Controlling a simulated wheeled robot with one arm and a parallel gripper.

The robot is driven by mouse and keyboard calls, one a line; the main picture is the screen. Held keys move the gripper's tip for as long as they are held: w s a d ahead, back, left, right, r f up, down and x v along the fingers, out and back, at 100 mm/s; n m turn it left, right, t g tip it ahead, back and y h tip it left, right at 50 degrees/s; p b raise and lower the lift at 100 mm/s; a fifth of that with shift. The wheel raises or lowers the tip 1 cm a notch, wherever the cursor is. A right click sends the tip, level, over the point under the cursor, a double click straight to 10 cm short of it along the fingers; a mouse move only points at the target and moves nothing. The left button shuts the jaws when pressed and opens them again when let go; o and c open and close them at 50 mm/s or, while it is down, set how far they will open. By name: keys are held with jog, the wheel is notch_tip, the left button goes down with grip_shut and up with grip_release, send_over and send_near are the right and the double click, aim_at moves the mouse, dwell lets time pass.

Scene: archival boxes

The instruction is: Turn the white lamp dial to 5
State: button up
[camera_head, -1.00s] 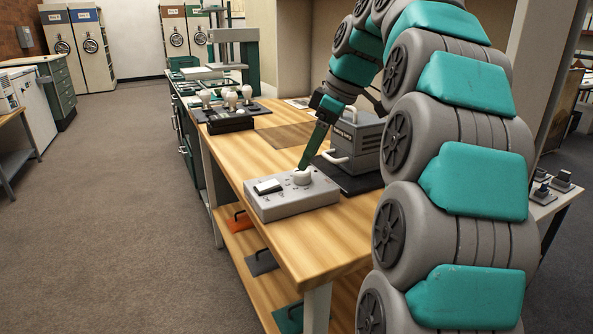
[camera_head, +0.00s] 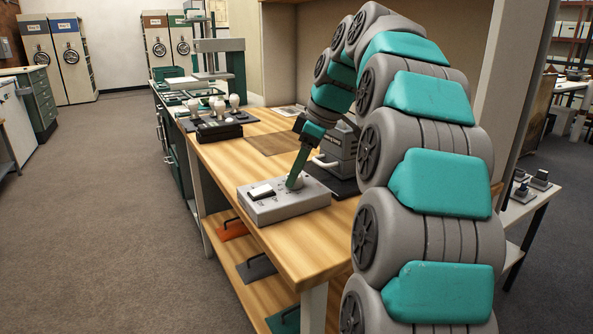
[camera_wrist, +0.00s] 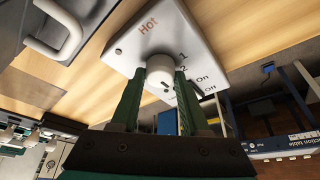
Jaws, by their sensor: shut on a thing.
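The lamp control box (camera_head: 285,209) is a pale grey box on the wooden bench, with a switch (camera_head: 262,191) on its top. My gripper (camera_head: 295,183) reaches down onto it from above right and largely hides the dial in the head view. The dial's setting cannot be read, and no 5 is readable.
A grey boxy device (camera_head: 342,150) with a handle stands on a dark mat just behind the control box. A black tray (camera_head: 218,131) and white knob-like pieces (camera_head: 219,106) are farther back. The bench's front edge is close to the box. Carpet (camera_head: 120,210) is clear at left.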

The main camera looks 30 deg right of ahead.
grip_shut()
jog(key=shift+m, duration=0.4)
jog(key=m+h+b, duration=0.1)
jog(key=m, duration=0.1)
jog(key=shift+s+a+m+t, duration=0.1)
jog(key=shift+a+m+t, duration=0.05)
jog(key=shift+m+t, duration=0.25)
jog(key=m+h, duration=0.1)
jog(key=m, duration=0.3)
jog(key=shift+t+h, duration=0.4)
jog(key=m, duration=0.2)
jog(key=m+h, duration=0.1)
jog(key=m, duration=0.1)
jog(key=shift+a+m+h, duration=0.15)
jog(key=shift+m+h, duration=0.15)
jog(key=shift+m, duration=0.1)
jog(key=shift+a+m+g+h, duration=0.1)
jog(key=shift+m+g+h, duration=0.4)
jog(key=shift+m, duration=1.2)
